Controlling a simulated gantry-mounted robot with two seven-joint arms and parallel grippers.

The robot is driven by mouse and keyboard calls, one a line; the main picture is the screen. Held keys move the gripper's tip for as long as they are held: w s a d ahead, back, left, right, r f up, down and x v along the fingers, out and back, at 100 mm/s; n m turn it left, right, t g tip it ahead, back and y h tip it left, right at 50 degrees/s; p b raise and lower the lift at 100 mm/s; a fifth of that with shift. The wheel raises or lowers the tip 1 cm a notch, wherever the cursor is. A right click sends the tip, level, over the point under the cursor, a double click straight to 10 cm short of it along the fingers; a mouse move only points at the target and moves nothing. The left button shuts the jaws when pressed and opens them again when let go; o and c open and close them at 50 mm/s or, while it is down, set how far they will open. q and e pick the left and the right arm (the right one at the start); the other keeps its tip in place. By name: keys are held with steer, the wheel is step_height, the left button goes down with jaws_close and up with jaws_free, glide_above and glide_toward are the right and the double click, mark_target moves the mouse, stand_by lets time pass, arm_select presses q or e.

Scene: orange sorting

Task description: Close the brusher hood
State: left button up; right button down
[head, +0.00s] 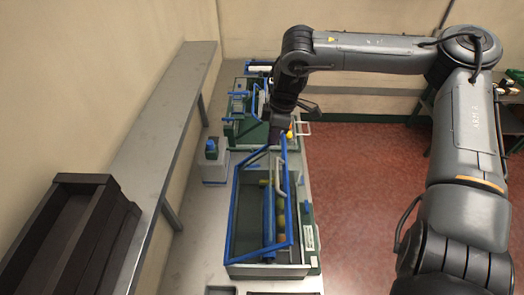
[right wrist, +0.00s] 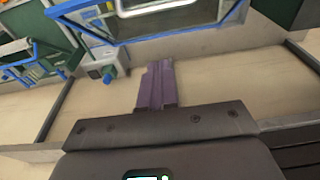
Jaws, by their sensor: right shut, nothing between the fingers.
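The brusher (head: 305,268) is a grey-green box on the long bench, with yellowish round fruit and a blue bar inside. Its blue-edged hood frame (head: 290,205) rises above the box and looks tilted rather than flat; its exact angle is hard to tell. A pale handle (head: 280,183) shows on the frame. In the right wrist view the blue frame (right wrist: 205,27) and pale handle (right wrist: 158,10) are at the top. My right gripper (head: 277,138) is at the far end of the brusher, shut and empty; its purple fingers (right wrist: 157,85) show together. Contact with the hood cannot be told.
A green machine with blue parts (head: 250,130) stands beyond the brusher. A pale box with a blue-topped item (head: 213,165) stands left of it. Dark stacked crates (head: 65,235) sit on the shelf at left. The red floor to the right is open.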

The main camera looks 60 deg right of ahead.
step_height(320, 180, down, 13)
steer(key=b, duration=0.7)
steer(key=shift+s, duration=0.4)
steer(key=shift+d, duration=0.15)
steer(key=shift+f, duration=0.1)
